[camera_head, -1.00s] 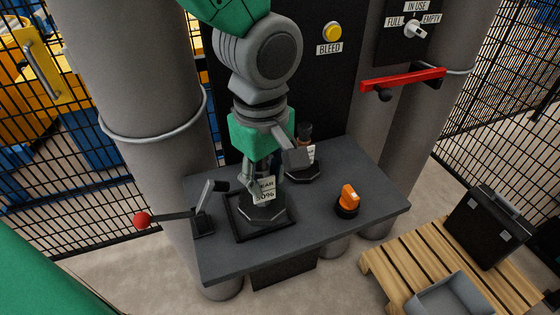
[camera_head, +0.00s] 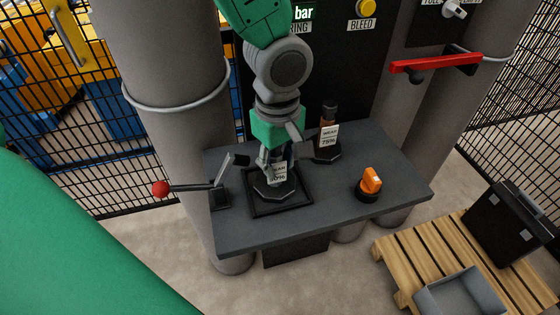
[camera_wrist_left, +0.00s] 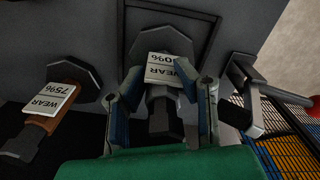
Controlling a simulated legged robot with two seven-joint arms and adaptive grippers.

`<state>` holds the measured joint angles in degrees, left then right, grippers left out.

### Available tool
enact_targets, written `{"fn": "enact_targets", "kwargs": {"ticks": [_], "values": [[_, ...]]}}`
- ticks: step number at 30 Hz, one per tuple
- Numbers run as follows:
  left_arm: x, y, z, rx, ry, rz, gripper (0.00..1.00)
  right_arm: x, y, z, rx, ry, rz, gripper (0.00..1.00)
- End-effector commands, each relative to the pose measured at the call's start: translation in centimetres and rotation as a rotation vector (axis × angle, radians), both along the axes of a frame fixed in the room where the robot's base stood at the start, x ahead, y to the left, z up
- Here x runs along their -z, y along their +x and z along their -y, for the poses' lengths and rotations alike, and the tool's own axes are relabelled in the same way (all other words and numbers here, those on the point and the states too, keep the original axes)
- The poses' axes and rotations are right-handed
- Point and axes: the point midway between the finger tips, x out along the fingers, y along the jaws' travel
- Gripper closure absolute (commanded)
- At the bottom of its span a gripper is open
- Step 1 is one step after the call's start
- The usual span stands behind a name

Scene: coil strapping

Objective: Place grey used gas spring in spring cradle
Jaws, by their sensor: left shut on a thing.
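My left gripper (camera_head: 270,160) comes down from above and is shut on a dark grey spring (camera_wrist_left: 163,118) with a white WEAR tag (camera_wrist_left: 166,68). The tag's number is partly covered; it ends in 0%. In the wrist view a finger stands on each side of the spring. The spring's octagonal foot (camera_head: 273,191) lies within a black square frame (camera_head: 253,207) on the grey table, which may be the cradle. Whether the foot rests fully down I cannot tell. My right gripper is not in view.
A brown spring (camera_head: 328,132) tagged WEAR 75% stands upright behind, to the right. A red-knobbed lever (camera_head: 190,187) is left of the frame, an orange knob (camera_head: 369,183) to the right. The table's (camera_head: 330,215) front right is clear. A pallet (camera_head: 395,260) carries a black case and grey bin.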

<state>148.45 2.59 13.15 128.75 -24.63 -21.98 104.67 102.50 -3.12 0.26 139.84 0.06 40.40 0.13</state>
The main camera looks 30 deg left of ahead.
Motion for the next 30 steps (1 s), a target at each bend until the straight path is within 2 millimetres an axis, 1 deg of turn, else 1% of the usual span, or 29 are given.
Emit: {"fn": "enact_targets", "kwargs": {"ticks": [6,7,8,9,17,20,23,26,30], "values": [[0.1,0.0,0.1,0.0,0.001,0.0,1.0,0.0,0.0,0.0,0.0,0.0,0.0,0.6],[0.1,0.0,0.2,0.0,0.001,-0.001,0.67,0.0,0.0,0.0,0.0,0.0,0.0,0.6],[0.1,0.0,0.2,0.0,0.001,-0.001,0.57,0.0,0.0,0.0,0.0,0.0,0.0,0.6],[0.0,0.0,0.2,0.0,0.002,0.0,0.53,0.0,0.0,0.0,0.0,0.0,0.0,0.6],[0.0,0.0,0.1,0.001,0.0,-0.001,0.53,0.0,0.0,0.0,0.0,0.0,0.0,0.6],[-0.4,0.1,0.1,0.0,0.001,0.001,0.53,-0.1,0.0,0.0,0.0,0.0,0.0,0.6],[-1.7,0.1,0.1,0.0,0.001,0.003,0.53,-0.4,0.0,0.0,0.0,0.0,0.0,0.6],[-3.7,0.1,0.1,0.001,-0.002,0.005,0.53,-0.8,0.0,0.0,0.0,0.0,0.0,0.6],[-6.9,0.1,0.2,-0.001,-0.002,0.006,0.53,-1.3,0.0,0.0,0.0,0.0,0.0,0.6]]}}
